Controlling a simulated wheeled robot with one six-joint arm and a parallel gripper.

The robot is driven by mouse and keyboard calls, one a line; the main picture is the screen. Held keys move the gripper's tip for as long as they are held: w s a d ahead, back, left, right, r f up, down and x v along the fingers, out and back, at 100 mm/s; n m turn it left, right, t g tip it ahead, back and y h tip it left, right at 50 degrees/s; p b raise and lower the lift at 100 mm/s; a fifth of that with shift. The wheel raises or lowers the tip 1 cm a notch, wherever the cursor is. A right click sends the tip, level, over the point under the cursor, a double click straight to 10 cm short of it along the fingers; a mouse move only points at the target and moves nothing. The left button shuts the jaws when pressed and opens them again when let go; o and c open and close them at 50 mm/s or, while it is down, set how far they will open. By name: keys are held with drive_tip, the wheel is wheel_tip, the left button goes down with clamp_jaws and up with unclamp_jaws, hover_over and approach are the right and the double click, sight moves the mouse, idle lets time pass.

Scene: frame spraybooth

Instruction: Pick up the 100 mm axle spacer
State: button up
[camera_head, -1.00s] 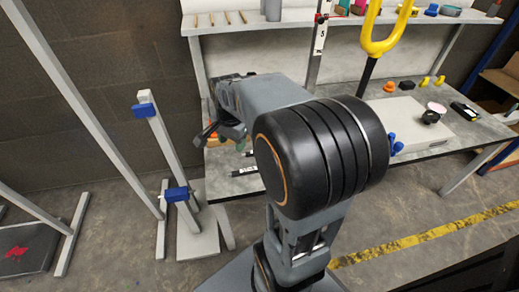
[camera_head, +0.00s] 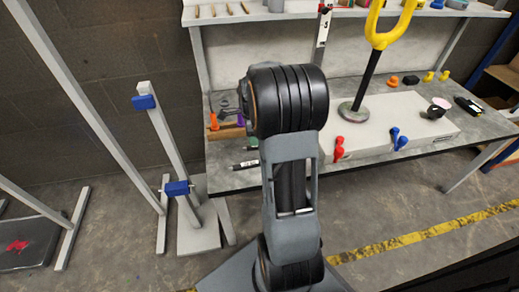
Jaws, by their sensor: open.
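I cannot pick out the 100 mm axle spacer with certainty in the head view. My gripper (camera_head: 228,112) shows only in part, as dark finger-like pieces left of my large black arm joint. It is over the left end of the grey workbench, close to a small wooden holder (camera_head: 228,133) with orange and purple-handled items. The jaws are open, and I see nothing held between them. My arm hides the bench's middle left part. A dark bar with a white label (camera_head: 245,165) lies at the bench's front left edge.
A pale flat box (camera_head: 375,130) on the bench has red (camera_head: 339,147) and blue clamps (camera_head: 398,139) at its front. A grey stand with blue blocks (camera_head: 163,135) is left of the bench. Floor in front is clear.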

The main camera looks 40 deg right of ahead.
drive_tip(key=shift+w+a+f+b, duration=0.1)
drive_tip(key=shift+f+b, duration=0.6)
drive_tip(key=shift+f, duration=0.7)
drive_tip(key=shift+w+a+f+b, duration=0.1)
drive_tip(key=shift+f+b, duration=0.6)
drive_tip(key=shift+f, duration=0.65)
drive_tip(key=shift+s, duration=0.1)
clamp_jaws()
drive_tip(key=shift+r, duration=0.15)
